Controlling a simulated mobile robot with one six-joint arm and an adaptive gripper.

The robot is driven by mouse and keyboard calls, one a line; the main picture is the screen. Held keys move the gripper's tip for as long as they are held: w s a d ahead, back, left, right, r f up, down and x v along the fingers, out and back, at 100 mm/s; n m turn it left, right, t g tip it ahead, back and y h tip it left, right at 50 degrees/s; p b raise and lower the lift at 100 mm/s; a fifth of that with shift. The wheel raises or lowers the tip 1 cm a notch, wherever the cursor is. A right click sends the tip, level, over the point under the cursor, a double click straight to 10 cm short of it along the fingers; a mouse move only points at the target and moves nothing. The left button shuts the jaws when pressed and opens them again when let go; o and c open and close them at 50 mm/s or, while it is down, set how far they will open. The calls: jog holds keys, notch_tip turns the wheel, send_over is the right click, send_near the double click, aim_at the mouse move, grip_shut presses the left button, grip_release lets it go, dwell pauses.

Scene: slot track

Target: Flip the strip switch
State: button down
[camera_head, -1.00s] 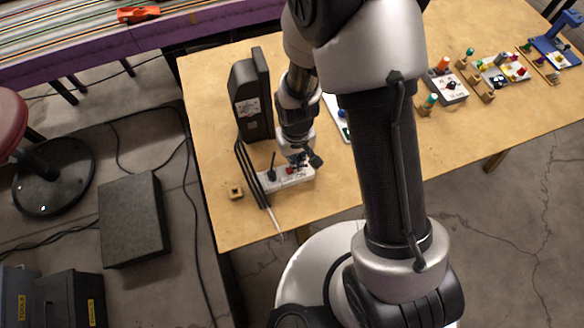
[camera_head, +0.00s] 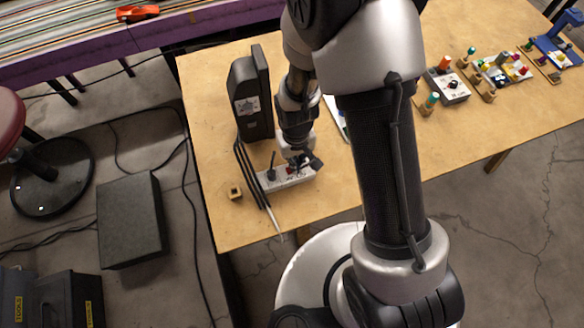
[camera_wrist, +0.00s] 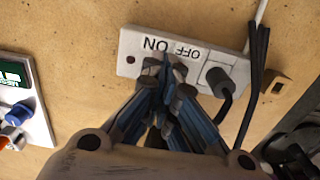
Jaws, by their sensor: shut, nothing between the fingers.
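A white power strip (camera_head: 270,184) lies on the wooden table; it also shows in the wrist view (camera_wrist: 128,50), with ON and OFF labels (camera_wrist: 170,48). A black plug (camera_wrist: 217,78) sits in the strip, on the OFF side, with a dark cable leaving it. My gripper (camera_wrist: 166,66) is shut and empty, with its fingertips over the strip just below the labels. It hides the switch, so its position cannot be told. In the head view my gripper (camera_head: 298,164) is at the right part of the strip; I cannot tell whether it touches.
A black upright device (camera_head: 250,98) stands behind the strip. Dark cables (camera_head: 250,175) run along its left end, near a small wooden block (camera_head: 235,193). A white panel with knobs (camera_wrist: 22,100) lies to the left in the wrist view. Bare table (camera_head: 335,195) lies to the right.

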jog(key=shift+f, duration=0.2)
jog(key=shift+r, duration=0.1)
jog(key=shift+r+p, duration=2.55)
jog(key=shift+r, duration=0.85)
jog(key=shift+r, duration=0.1)
jog(key=s+d+r+m+t, duration=0.1)
jog(key=d+r, duration=0.2)
jog(key=r, duration=0.6)
jog(key=d+r+t, duration=0.1)
jog(key=d+r, duration=0.1)
jog(key=r, duration=0.7)
jog(key=s+d+r+m+t, duration=0.1)
jog(key=s+d+r, duration=0.2)
jog(key=s+r, duration=0.3)
jog(key=s+d+r+m+t, duration=0.1)
jog(key=s+d+r, duration=0.2)
jog(key=s+r, duration=0.3)
jog(key=shift+s+r+t, duration=0.3)
